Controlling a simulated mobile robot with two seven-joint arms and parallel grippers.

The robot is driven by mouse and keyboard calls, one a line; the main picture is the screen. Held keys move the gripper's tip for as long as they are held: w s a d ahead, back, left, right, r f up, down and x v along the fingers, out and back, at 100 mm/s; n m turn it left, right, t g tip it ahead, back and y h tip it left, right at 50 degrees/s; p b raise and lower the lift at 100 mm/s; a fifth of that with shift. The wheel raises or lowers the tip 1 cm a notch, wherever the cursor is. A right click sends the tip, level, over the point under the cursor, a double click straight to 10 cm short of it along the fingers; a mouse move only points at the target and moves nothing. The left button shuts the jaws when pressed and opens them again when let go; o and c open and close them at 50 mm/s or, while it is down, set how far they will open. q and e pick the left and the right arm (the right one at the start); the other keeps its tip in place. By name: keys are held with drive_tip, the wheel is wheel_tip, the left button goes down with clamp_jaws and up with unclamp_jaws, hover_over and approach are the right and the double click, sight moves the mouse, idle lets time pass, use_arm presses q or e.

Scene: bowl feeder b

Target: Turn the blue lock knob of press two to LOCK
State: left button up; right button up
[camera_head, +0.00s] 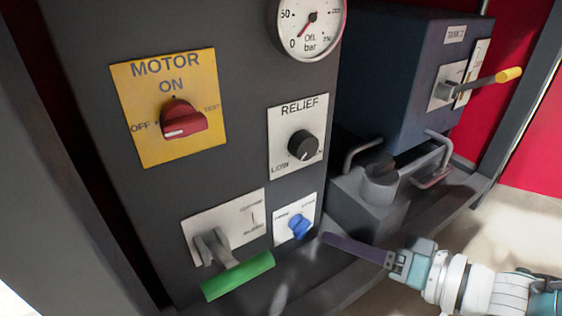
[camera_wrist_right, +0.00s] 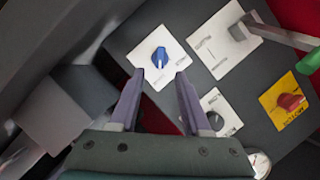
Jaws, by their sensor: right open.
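The blue lock knob (camera_head: 300,227) sits on a small white plate (camera_head: 282,237) low on the dark panel, right of a green-handled lever. It also shows in the right wrist view (camera_wrist_right: 159,58), with a white pointer mark toward the gripper. The plate's words are too small to read. My right gripper (camera_head: 326,239) comes in from the right, its fingertips just short of the knob and apart from it. In the wrist view my right gripper (camera_wrist_right: 160,78) is open and empty, with the knob ahead between its two fingertips. My left gripper is not in view.
Close by are the green-handled lever (camera_head: 238,276), the black RELIEF knob (camera_head: 303,145), the red MOTOR switch (camera_head: 183,119) and a gauge (camera_head: 308,22). A blue-grey tank (camera_head: 385,75) with a yellow-tipped lever (camera_head: 508,75) stands right, above a grey block with handles (camera_head: 370,205).

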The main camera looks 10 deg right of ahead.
drive_tip(key=shift+p+v, duration=0.4)
drive_tip(key=shift+v, duration=1.1)
